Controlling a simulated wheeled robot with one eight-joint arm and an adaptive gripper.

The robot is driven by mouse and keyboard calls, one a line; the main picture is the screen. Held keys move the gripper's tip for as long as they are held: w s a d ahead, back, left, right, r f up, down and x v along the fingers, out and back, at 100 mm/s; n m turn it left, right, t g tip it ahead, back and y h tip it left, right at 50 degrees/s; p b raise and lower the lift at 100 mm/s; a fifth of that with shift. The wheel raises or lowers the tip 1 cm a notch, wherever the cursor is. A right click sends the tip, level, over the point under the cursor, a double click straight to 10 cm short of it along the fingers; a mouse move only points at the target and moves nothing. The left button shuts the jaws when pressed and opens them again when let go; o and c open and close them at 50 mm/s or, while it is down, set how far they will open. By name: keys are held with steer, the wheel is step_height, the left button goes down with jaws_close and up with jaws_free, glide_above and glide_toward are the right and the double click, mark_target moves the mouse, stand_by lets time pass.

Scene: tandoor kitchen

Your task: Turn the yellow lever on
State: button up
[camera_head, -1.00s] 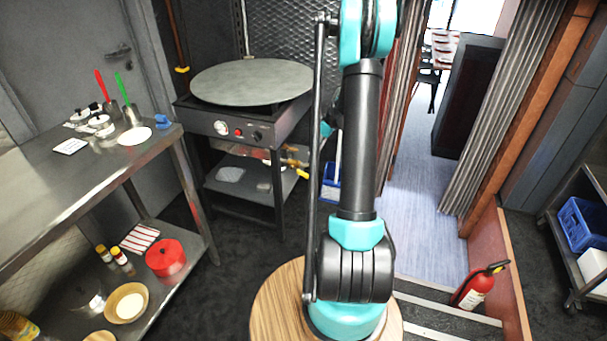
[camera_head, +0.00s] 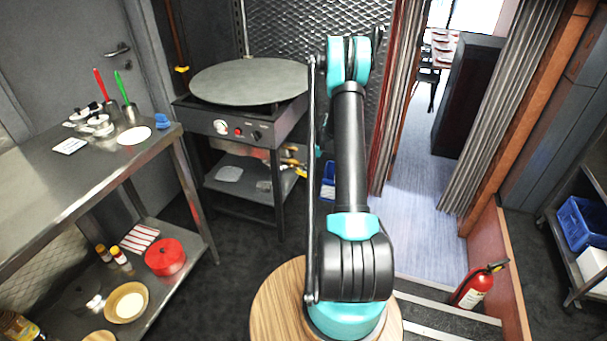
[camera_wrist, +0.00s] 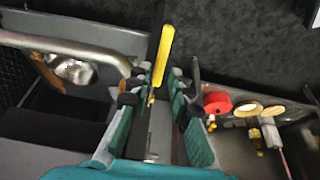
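The yellow lever (camera_wrist: 163,55) shows in the wrist view as a long narrow bar, slanting beside a dark bar. It lies just ahead of and between the fingers of my gripper (camera_wrist: 154,98). The teal finger pads stand apart, with a gap between them, and nothing is clearly clasped. Whether a finger touches the lever cannot be told. In the head view, small yellow parts (camera_head: 299,174) show at the right side of the griddle stand, partly near my arm. My gripper is hidden behind my arm there.
The griddle stand (camera_head: 238,133) has a round plate on top and a lower shelf. A steel table (camera_head: 60,190) stands at left, with a red pot (camera_head: 165,256) on its lower shelf. Another yellow fitting (camera_head: 182,69) is on the wall pipe. Dark floor lies between.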

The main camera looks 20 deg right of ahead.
mark_target(301, 173)
steer(key=shift+x, duration=2.5)
steer(key=shift+c, duration=0.6)
jaws_close()
